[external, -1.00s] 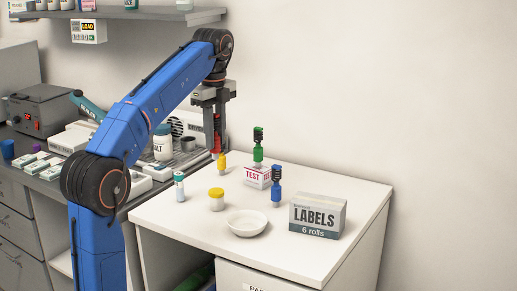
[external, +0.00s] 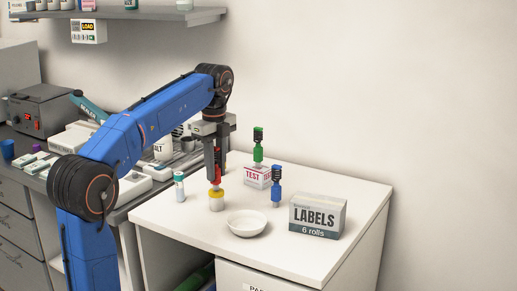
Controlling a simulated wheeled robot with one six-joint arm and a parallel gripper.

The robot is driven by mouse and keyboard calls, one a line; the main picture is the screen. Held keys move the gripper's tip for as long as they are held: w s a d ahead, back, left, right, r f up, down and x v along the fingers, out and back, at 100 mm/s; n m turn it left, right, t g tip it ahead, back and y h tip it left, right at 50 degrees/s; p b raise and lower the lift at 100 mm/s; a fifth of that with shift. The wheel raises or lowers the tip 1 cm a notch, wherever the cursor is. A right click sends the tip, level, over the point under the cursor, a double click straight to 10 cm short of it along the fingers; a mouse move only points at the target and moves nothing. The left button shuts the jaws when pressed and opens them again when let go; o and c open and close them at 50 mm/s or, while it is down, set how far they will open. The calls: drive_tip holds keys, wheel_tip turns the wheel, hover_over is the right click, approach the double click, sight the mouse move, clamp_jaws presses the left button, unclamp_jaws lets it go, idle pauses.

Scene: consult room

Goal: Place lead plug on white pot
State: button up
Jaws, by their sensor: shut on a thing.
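My gripper (external: 215,169) is shut on the lead plug (external: 217,176), a red piece with a yellow lower end, held upright and pointing down. Directly below it in the picture is the small white pot (external: 216,204) with a yellow lid, on the white table. The plug's yellow end overlaps the yellow lid in this view, and I cannot tell whether they touch. A blue plug-like piece (external: 276,186) stands on the table to the right. A green one (external: 258,146) stands on the white and pink TEST box (external: 257,177).
A shallow white dish (external: 247,224) lies right of the pot, and the LABELS box (external: 317,217) is farther right. A white vial with a teal cap (external: 179,187) stands left of the pot. The table's front left is bare. Instruments crowd the grey bench behind left.

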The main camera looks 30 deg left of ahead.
drive_tip(key=shift+f, duration=0.1)
drive_tip(key=o, duration=1)
wheel_tip(320, 180, up, 12)
drive_tip(key=shift+r, duration=0.15)
drive_tip(key=shift+a, duration=0.1)
